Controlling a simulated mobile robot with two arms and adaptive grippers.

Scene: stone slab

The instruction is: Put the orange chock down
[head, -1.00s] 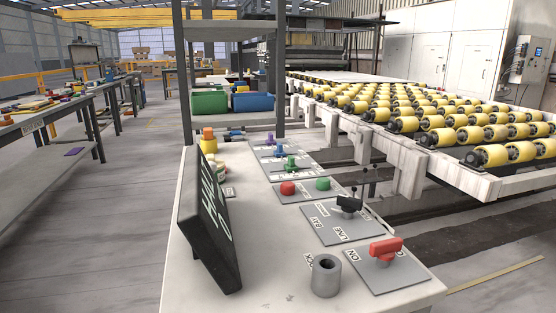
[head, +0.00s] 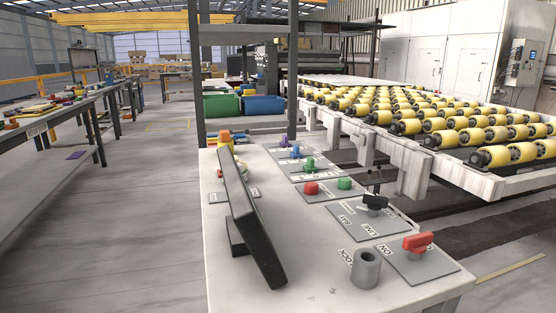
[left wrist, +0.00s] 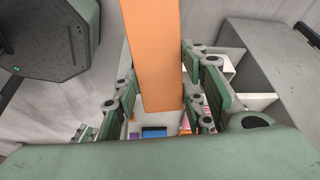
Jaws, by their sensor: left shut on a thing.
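The orange chock (left wrist: 155,60) is a long flat-faced orange block in the left wrist view, running from the top edge down to the middle. My left gripper (left wrist: 160,92) is shut on it, with green-padded fingers on both sides. The chock's far end is cut off by the frame. Neither gripper shows in the head view, and my right gripper is in no view.
A pale control table (head: 300,285) stands ahead, bearing a dark tilted panel (head: 250,220), a grey hollow cylinder (head: 366,268) and a red switch (head: 417,242). A yellow roller conveyor (head: 440,125) lies at right. Open floor (head: 120,230) is at left.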

